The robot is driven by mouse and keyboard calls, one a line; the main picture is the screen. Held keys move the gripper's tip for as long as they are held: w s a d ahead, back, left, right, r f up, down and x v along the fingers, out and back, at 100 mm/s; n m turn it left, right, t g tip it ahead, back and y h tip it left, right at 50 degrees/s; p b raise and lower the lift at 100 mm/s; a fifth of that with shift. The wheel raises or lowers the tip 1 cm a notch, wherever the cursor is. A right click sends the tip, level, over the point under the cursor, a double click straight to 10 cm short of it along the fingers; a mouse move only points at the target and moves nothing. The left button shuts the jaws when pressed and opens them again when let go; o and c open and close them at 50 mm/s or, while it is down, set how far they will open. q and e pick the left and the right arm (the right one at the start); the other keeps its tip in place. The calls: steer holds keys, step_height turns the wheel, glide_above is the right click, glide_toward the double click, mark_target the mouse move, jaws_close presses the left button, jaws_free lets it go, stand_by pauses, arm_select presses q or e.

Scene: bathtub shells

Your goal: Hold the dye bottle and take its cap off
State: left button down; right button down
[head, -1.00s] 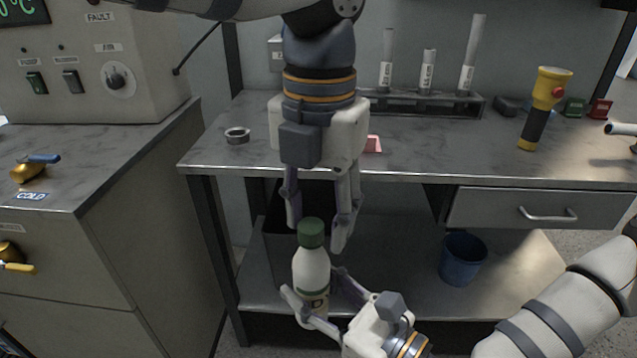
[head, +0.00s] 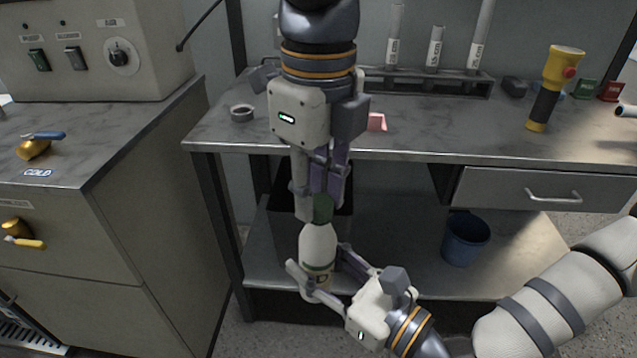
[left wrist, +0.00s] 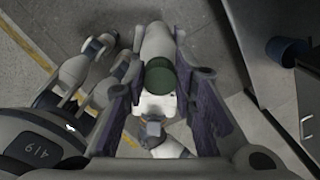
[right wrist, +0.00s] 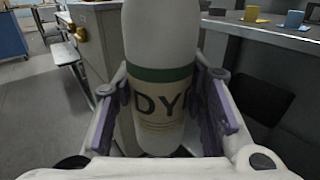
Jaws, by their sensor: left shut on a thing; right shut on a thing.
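The dye bottle (head: 318,245) is white with a green band and a dark green cap (head: 323,208), and stands nearly upright in the air in front of the bench. My right gripper (head: 318,268) is shut around its lower body; the right wrist view shows the label (right wrist: 158,105) with "DY" between the fingers. My left gripper (head: 320,203) points straight down from above and is shut on the cap. In the left wrist view the cap (left wrist: 161,77) sits between the two fingers. The cap appears seated on the bottle neck; the neck itself is hidden.
Behind is a metal bench (head: 410,135) with a test tube rack (head: 430,85), a yellow flashlight (head: 553,85), a grey ring (head: 242,112) and a pink item (head: 376,122). A blue bucket (head: 466,240) stands on the lower shelf. A grey cabinet (head: 110,215) is at left.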

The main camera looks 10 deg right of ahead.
arm_select(q)
steer(key=n, duration=0.7)
steer(key=shift+a+r, duration=0.1)
steer(key=n, duration=0.4)
steer(key=shift+a, duration=0.1)
steer(key=c, duration=1.3)
jaws_free()
steer(key=shift+s, duration=0.1)
